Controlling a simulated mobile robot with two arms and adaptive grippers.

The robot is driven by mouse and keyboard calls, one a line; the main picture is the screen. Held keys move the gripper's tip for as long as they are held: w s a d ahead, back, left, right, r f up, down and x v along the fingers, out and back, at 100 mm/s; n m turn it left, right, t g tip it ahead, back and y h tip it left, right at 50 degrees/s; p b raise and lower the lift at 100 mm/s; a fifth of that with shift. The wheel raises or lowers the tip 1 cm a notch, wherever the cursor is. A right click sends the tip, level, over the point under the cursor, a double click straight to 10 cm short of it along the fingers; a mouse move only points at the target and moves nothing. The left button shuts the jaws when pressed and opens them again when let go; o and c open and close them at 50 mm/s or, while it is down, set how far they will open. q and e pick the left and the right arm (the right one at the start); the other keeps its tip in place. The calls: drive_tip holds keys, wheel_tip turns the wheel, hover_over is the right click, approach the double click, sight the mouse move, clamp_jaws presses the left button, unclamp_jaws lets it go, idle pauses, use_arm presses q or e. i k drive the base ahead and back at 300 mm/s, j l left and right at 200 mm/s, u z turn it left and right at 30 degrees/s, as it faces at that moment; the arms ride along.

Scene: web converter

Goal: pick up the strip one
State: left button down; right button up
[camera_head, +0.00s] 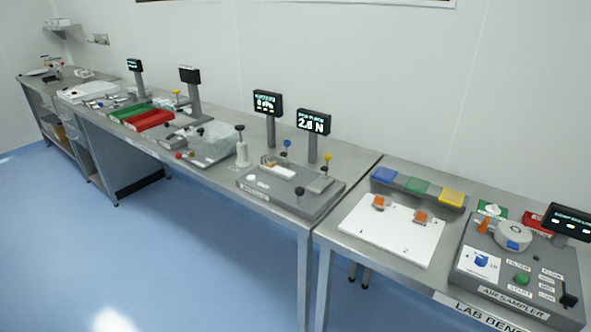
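Nothing in the head view is readably labelled as strip one. A small pale strip-like piece (277,171) lies on the grey test device (250,185) on the middle bench, too small to identify surely. A white board (362,229) lies on the right bench with two orange pieces, one at the left (379,203) and one at the right (421,217); small numbers are printed on the board. Neither of my grippers is in view.
Blue (384,174), green (417,186) and yellow (452,197) blocks stand behind the board. An air sampler (490,285) fills the right end. Display posts (313,122) rise at the back. Green (131,112) and red (152,120) trays lie farther left. The blue floor in front is clear.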

sight(272, 167)
drive_tip(key=i+j+z, duration=0.25)
drive_tip(key=z, duration=0.2)
drive_tip(key=i+j+z, duration=0.15)
drive_tip(key=j+z, duration=0.3)
drive_tip(key=i+j+z, duration=0.1)
drive_tip(key=j, duration=0.45)
drive_tip(key=i+j+z, duration=0.15)
drive_tip(key=j, duration=0.35)
drive_tip(key=i+j+z, duration=0.1)
drive_tip(key=i+j, duration=0.15)
drive_tip(key=j, duration=0.35)
drive_tip(key=i+j+z, duration=0.1)
drive_tip(key=j, duration=0.45)
drive_tip(key=i+j+z, duration=0.15)
drive_tip(key=j, duration=0.4)
drive_tip(key=k, duration=0.05)
